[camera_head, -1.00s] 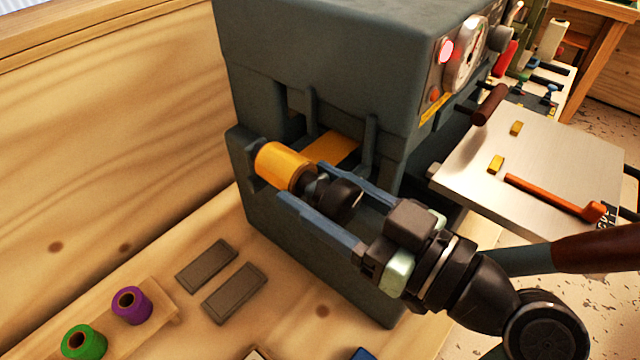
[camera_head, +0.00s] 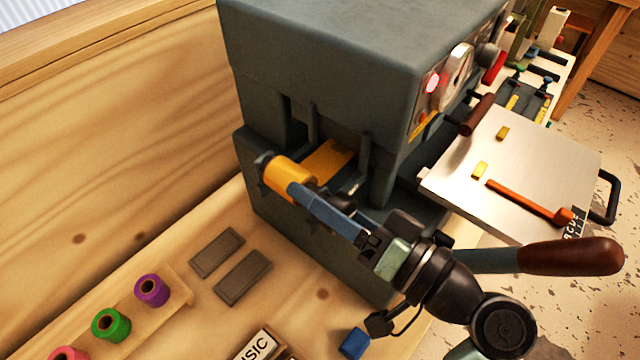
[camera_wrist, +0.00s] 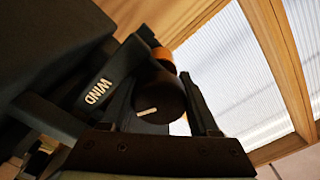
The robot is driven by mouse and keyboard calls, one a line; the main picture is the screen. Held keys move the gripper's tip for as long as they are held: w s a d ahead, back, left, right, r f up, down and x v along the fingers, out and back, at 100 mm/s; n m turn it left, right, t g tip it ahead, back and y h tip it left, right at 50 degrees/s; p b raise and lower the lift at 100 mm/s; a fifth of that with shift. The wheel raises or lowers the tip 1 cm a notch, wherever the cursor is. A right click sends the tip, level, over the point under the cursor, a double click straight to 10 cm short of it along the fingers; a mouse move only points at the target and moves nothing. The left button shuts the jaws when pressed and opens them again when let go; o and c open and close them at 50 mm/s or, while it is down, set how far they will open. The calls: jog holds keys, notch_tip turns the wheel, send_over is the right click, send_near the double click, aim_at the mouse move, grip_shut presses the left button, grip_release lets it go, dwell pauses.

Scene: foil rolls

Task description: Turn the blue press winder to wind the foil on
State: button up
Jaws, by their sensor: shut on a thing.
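The dark blue-grey press (camera_head: 330,70) stands on the wooden bench. A gold foil roll (camera_head: 284,174) sits at its side, and a gold foil strip (camera_head: 328,157) runs from there into the press. The black winder knob (camera_wrist: 158,98), with a white mark, is at the near end of the roll, beside the "WIND" label (camera_wrist: 98,91). My gripper (camera_head: 318,200) has blue fingers and is shut on the knob, one finger on each side in the wrist view (camera_wrist: 166,82). In the head view the near finger partly hides the knob and roll.
A metal plate (camera_head: 520,150) with an orange-handled tool (camera_head: 528,201) juts out at right. A brown-handled lever (camera_head: 570,257) lies close to my wrist. Green (camera_head: 110,325), purple (camera_head: 152,290) and pink rolls stand on a wooden rack at lower left. Two grey slabs (camera_head: 242,277) lie nearby.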

jog(key=shift+s+a+f+m+p, duration=0.1)
jog(key=shift+f+m+p, duration=0.3)
jog(key=shift+m, duration=0.3)
jog(key=shift+f, duration=0.1)
dwell(0.7)
jog(key=shift+a, duration=0.1)
jog(key=o, duration=1.4)
jog(key=shift+s, duration=0.1)
jog(key=shift+c, duration=0.2)
jog(key=shift+r, duration=0.45)
